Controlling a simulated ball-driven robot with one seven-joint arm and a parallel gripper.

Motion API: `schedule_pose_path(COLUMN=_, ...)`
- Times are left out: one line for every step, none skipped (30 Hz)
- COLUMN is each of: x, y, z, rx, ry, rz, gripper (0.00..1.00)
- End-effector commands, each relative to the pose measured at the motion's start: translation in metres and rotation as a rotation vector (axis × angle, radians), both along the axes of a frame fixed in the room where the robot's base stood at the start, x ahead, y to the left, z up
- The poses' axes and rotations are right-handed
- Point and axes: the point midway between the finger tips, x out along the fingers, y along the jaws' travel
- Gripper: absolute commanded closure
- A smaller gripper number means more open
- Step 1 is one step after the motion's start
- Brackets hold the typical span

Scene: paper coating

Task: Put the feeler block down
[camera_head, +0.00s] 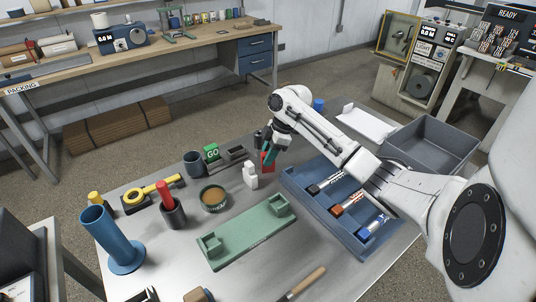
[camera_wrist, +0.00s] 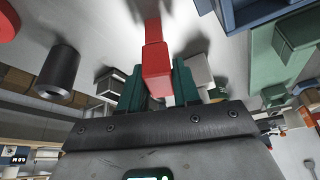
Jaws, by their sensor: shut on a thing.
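The feeler block appears to be the red block (camera_head: 267,163), with its lower end near the steel table (camera_head: 300,262). In the wrist view, the red block (camera_wrist: 156,72) stands out between the teal fingers of my gripper (camera_wrist: 158,85). My gripper (camera_head: 269,156) is shut on the block. In the head view it is beyond the white bottle-like piece and left of the blue divided tray. Fingers partly hide the block, and I cannot tell whether it touches the table.
A white bottle-like piece (camera_head: 250,177) stands close by. A green GO block (camera_head: 211,153) and a grey slotted holder (camera_head: 235,153) are to the left. The blue tray (camera_head: 291,181) holds several tubes. A green fixture (camera_head: 246,238) lies in front, beside a round brown-filled dish (camera_head: 214,198).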

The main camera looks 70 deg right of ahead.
Motion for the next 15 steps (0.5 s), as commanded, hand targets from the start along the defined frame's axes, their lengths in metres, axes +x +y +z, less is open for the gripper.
schedule_pose_path(x=0.0001, y=0.0002, z=-0.0006, rx=0.0, ry=0.0, rz=0.0, gripper=0.66)
schedule_pose_path(x=0.0001, y=0.0002, z=-0.0004, rx=0.001, ry=0.001, rz=0.0, gripper=0.63)
schedule_pose_path(x=0.0001, y=0.0002, z=-0.0004, rx=0.0, ry=0.0, rz=0.0, gripper=0.59)
schedule_pose_path(x=0.0001, y=0.0002, z=-0.0004, rx=0.001, ry=0.001, rz=0.0, gripper=0.56)
schedule_pose_path(x=0.0001, y=0.0002, z=-0.0004, rx=0.001, ry=0.001, rz=0.0, gripper=0.53)
schedule_pose_path(x=0.0, y=0.0001, z=-0.0003, rx=0.0, ry=0.0, rz=0.0, gripper=0.49)
schedule_pose_path(x=0.0, y=0.0001, z=-0.0003, rx=0.0, ry=0.0, rz=0.0, gripper=0.46)
schedule_pose_path(x=0.0, y=0.0001, z=-0.0003, rx=0.0, ry=0.0, rz=0.0, gripper=0.44)
schedule_pose_path(x=0.0, y=0.0001, z=-0.0002, rx=0.0, ry=0.0, rz=0.0, gripper=0.43)
schedule_pose_path(x=-0.0001, y=0.0001, z=-0.0002, rx=0.0, ry=0.0, rz=0.0, gripper=0.43)
schedule_pose_path(x=-0.0001, y=0.0001, z=-0.0002, rx=0.0, ry=0.0, rz=0.0, gripper=0.43)
schedule_pose_path(x=-0.0001, y=0.0001, z=-0.0002, rx=0.0, ry=0.0, rz=0.0, gripper=0.43)
schedule_pose_path(x=-0.0001, y=0.0001, z=-0.0002, rx=0.0, ry=0.0, rz=0.0, gripper=0.43)
schedule_pose_path(x=0.0, y=0.0001, z=-0.0001, rx=0.0, ry=0.0, rz=0.0, gripper=0.43)
schedule_pose_path(x=-0.0001, y=-0.0001, z=0.0006, rx=-0.001, ry=0.001, rz=0.0, gripper=0.43)
